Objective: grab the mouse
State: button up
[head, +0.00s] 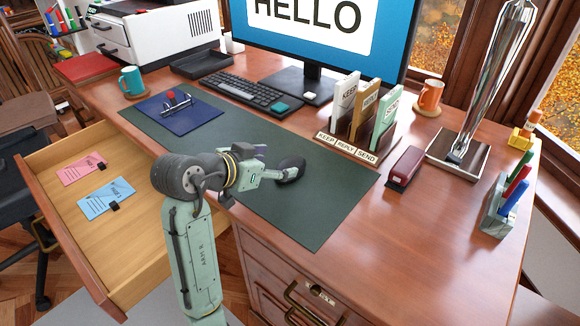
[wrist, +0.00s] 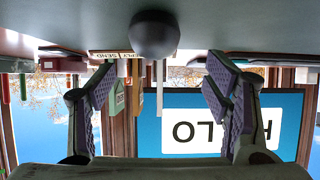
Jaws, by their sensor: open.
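The dark, rounded mouse (head: 291,165) lies on the green desk mat (head: 318,212), towards its right part. My gripper (head: 277,174) reaches low over the mat from the left, with its fingers at the mouse in the head view. In the upside-down wrist view, the mouse (wrist: 154,34) sits on the desk surface between the lines of the two spread fingers and somewhat beyond their tips. My gripper (wrist: 160,82) is open and nothing is in it. I cannot tell whether a finger touches the mouse.
A letter holder (head: 348,149) with several upright cards stands behind the mouse. A stapler (head: 405,167) is to the right. The keyboard (head: 243,92) and blue clipboard or binder (head: 179,113) lie farther back. An open drawer (head: 125,230) juts out at left. The mat's front right is clear.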

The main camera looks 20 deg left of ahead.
aim_at(286, 165)
jog(key=shift+w+d+f+p, duration=0.25)
jog(key=shift+w+d+f, duration=0.2)
jog(key=shift+w+f, duration=0.2)
jog(key=shift+w+d+f+p, duration=0.25)
jog(key=shift+w+d+f, duration=0.15)
jog(key=shift+w+f, duration=0.15)
jog(key=shift+w+d+f, duration=0.15)
jog(key=shift+w+f, duration=0.15)
jog(key=shift+w, duration=0.25)
jog(key=shift+c, duration=0.3)
jog(key=c, duration=1.2)
